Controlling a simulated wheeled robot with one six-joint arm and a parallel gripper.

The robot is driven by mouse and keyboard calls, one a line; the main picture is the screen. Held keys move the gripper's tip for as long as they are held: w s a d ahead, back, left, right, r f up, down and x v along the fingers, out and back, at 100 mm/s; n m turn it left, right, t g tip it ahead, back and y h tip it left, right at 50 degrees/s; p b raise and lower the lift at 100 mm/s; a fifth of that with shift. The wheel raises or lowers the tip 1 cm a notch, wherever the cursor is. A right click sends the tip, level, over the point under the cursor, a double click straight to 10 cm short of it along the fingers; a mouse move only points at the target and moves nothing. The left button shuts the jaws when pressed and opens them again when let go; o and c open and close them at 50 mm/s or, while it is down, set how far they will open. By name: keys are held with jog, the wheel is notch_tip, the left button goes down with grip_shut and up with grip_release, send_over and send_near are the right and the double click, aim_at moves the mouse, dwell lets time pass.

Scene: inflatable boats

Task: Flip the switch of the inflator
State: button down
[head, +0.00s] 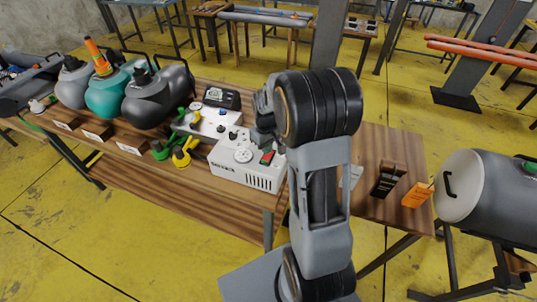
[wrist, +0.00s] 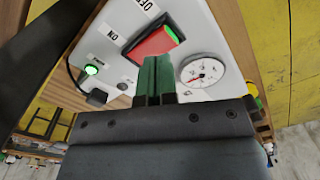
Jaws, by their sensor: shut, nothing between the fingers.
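The inflator (head: 235,170) is a white box on the wooden table, with a gauge and a red switch on top. A green lamp (wrist: 91,69) glows on the panel, and the round gauge (wrist: 203,72) is right of the switch. My gripper (wrist: 156,65) is shut and empty. Its green fingertips are right beside the switch's near edge; I cannot tell whether they touch it. In the head view my arm hides part of the inflator's right side.
Several rounded tanks, one teal (head: 108,94), stand on the table at left. Yellow and green fittings (head: 183,152) lie left of the inflator. A dark stand (head: 388,180) and an orange card (head: 417,194) are at right.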

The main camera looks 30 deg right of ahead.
aim_at(266, 158)
jog(key=shift+f+b, duration=1.3)
jog(key=shift+f, duration=0.45)
dwell(0.6)
jog(key=shift+r, duration=0.1)
jog(key=shift+r+p, duration=2.65)
jog(key=shift+r, duration=0.8)
jog(key=s+a+r+m+t, duration=0.1)
jog(key=s+a+r+t, duration=0.1)
jog(key=s+a+r, duration=0.2)
jog(key=s+a+r+m+t, duration=0.1)
jog(key=s+a+r+t, duration=0.1)
jog(key=s+a+r, duration=0.3)
jog(key=s+r, duration=0.3)
jog(key=s, duration=0.4)
jog(key=shift+s+r+m+t, duration=0.15)
jog(key=shift+r+m+t, duration=0.15)
jog(key=shift+r+m, duration=0.1)
jog(key=shift+a, duration=0.1)
